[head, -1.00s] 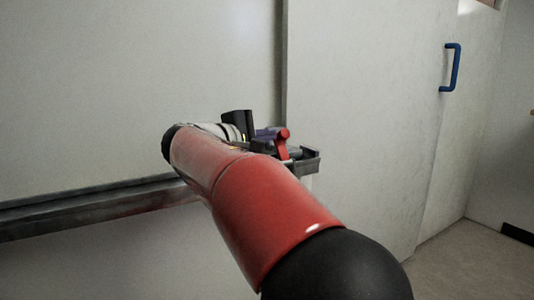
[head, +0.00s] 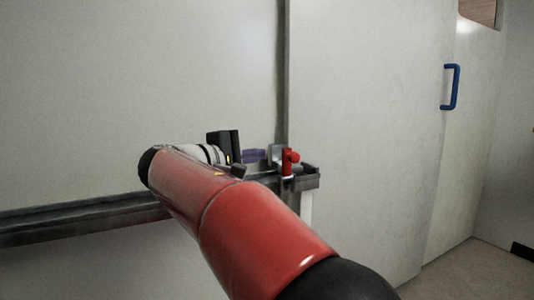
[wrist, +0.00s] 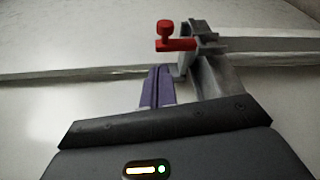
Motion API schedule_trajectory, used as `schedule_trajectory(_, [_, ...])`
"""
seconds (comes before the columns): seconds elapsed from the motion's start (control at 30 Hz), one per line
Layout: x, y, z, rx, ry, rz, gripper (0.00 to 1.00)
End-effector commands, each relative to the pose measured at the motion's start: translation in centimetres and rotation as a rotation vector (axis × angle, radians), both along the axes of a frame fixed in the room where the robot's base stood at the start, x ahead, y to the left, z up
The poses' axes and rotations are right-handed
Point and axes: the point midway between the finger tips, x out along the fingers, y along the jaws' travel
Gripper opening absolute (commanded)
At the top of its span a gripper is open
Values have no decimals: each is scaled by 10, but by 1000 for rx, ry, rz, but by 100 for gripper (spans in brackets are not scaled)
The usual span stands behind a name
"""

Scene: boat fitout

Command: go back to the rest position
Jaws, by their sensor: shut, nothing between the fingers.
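My gripper (head: 262,155) is at the end of my red arm in the head view, partly hidden behind the arm and wrist. Its purple fingers show in the wrist view (wrist: 160,72), closed together with nothing between them. Just beyond the fingertips is a red handle with a round knob (wrist: 166,32), on a grey metal fitting (wrist: 205,55). The red handle (head: 289,160) also shows in the head view, right of the fingers, with a small gap between them. The gripper is not holding it.
A dark grey ledge (head: 70,221) runs along the pale wall (head: 130,75) and ends near the red handle. A white door (head: 440,170) with a blue handle (head: 451,87) stands at the right. Bare floor (head: 455,272) shows at lower right.

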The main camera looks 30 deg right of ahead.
Motion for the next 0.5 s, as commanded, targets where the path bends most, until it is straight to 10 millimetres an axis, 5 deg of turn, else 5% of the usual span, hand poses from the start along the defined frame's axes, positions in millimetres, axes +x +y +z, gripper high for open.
schedule_trajectory(0.2, [-7, 18, 1, -1, 0, 0, 0])
schedule_trajectory(0.5, [-7, 19, 1, 0, 0, 0, 0])
